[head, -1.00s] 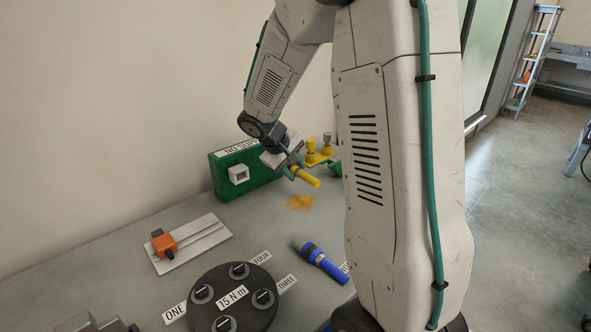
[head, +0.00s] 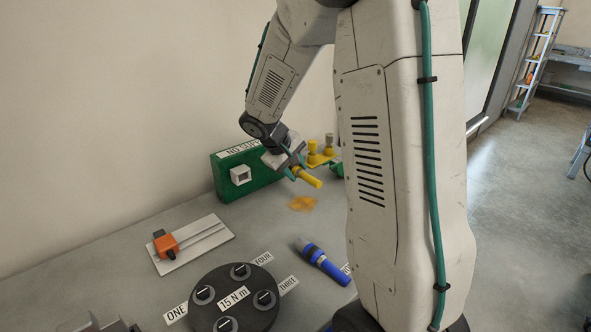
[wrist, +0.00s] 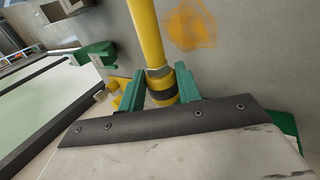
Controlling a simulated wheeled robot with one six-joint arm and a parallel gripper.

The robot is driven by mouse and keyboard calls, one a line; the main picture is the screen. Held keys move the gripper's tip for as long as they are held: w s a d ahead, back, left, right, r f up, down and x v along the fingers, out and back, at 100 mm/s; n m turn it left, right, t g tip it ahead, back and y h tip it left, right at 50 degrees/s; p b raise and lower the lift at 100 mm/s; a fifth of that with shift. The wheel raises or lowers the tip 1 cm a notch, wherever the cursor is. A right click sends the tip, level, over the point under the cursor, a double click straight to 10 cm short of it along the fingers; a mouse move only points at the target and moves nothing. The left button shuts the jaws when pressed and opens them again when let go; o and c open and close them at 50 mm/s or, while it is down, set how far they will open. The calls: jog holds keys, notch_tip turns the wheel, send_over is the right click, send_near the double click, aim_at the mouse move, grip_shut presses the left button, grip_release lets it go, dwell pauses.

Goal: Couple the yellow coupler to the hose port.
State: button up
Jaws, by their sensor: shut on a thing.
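My gripper (head: 293,170) is shut on the yellow coupler (head: 308,178), holding it above the bench beside the green box. In the wrist view the coupler (wrist: 147,32) is a yellow cylinder with a dark band, between my two teal fingers (wrist: 160,88). Its far end points away from the wrist and runs out of the frame. I cannot tell whether this socket is the hose port. The label is partly hidden by my gripper.
Yellow fittings (head: 316,158) stand behind my gripper, near a green part (head: 337,169). An orange stain (head: 302,203) marks the bench (head: 215,265). A blue-banded cylinder (head: 322,260), a dark round dial (head: 233,298) and an orange block on a rail (head: 166,246) lie nearer.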

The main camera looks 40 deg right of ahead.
jog(key=shift+w, duration=2)
jog(key=o, duration=1.2)
jog(key=v, duration=0.7)
jog(key=shift+a+r, duration=0.2)
jog(key=shift+r, duration=0.15)
jog(key=s+a+r+y, duration=0.1)
jog(key=s+a+y, duration=0.1)
jog(key=s+a, duration=0.4)
jog(key=s+a+r+t+y, duration=0.1)
jog(key=s+a, duration=0.5)
jog(key=s, duration=0.8)
jog(key=s+a+r+y, duration=0.3)
jog(key=s+a, duration=0.3)
jog(key=s, duration=0.4)
jog(key=shift+s+r, duration=0.2)
jog(key=shift+s, duration=0.05)
